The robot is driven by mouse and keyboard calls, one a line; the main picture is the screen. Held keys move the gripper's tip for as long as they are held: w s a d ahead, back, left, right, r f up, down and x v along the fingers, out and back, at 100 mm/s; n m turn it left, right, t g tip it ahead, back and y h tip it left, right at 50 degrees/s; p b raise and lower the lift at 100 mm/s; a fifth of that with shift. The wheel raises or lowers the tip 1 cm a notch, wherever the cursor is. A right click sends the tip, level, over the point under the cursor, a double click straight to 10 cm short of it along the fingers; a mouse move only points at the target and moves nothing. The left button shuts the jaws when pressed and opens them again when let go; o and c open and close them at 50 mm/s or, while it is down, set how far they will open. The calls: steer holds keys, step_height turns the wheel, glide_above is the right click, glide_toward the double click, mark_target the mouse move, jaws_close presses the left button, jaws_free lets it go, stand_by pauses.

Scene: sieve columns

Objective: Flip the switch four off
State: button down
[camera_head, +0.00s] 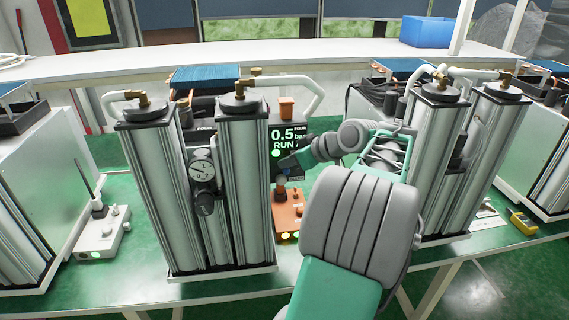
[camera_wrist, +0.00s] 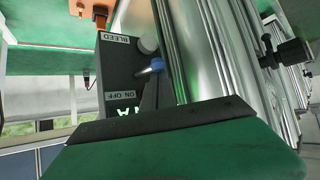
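The unit marked FOUR (camera_head: 286,135) stands just right of the front sieve columns, its display reading 0.5 bar and RUN with a green light. In the wrist view a dark control box (camera_wrist: 122,72) carries the labels BLEED and ON OFF. A blue-tipped switch lever (camera_wrist: 154,67) sticks out beside the box's right side, below a pale round knob (camera_wrist: 149,45). My gripper (camera_head: 283,163) is in front of the lower part of the display. Its fingers are small and partly hidden, so open or shut is unclear. A large green, dark-edged shape fills the bottom of the wrist view.
Metal sieve columns (camera_head: 243,185) with a gauge (camera_head: 203,172) stand close on the left, and another pair (camera_head: 438,160) on the right. An orange box (camera_head: 287,212) with lit buttons sits below my gripper. A grey box with switches (camera_head: 101,232) lies farther left.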

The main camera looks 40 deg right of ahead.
steer(key=shift+s+d+f, duration=0.1)
steer(key=shift+s+d, duration=0.3)
steer(key=shift+d, duration=0.2)
steer(key=shift+s, duration=0.15)
steer(key=shift+s+d, duration=0.25)
steer(key=shift+s, duration=0.25)
